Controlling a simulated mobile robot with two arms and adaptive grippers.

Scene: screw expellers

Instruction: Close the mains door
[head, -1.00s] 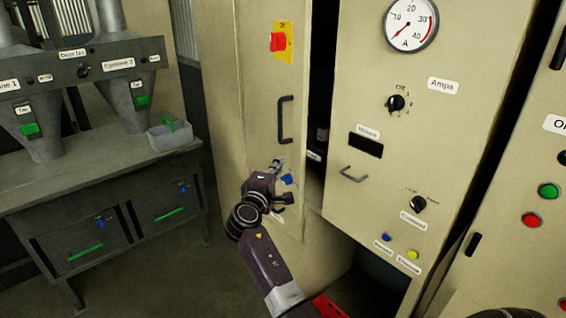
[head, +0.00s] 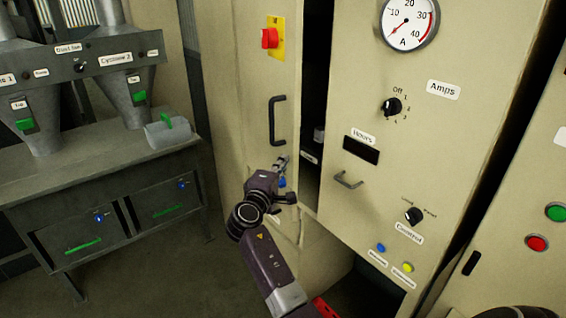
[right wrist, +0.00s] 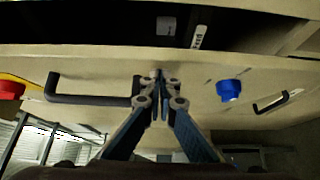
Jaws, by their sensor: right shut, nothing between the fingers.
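The mains door (head: 255,110) is a tall cream door with a red switch (head: 269,38) on a yellow plate and a black bar handle (head: 277,120). It stands ajar, with a dark gap along its right edge. My right gripper (head: 283,161) is shut and empty in front of the door, between the handle and a blue knob (head: 282,183). In the right wrist view the fingertips (right wrist: 160,80) are close to the door face, beside the handle (right wrist: 92,97); contact cannot be told. My left gripper is not in view.
Right of the gap is a cream panel (head: 375,205) with an ammeter (head: 409,20), a rotary switch (head: 391,106) and a small handle (head: 348,180). Another cabinet with green and red buttons stands far right. At left is a grey bench (head: 95,172) with hoppers and a small tray (head: 172,133).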

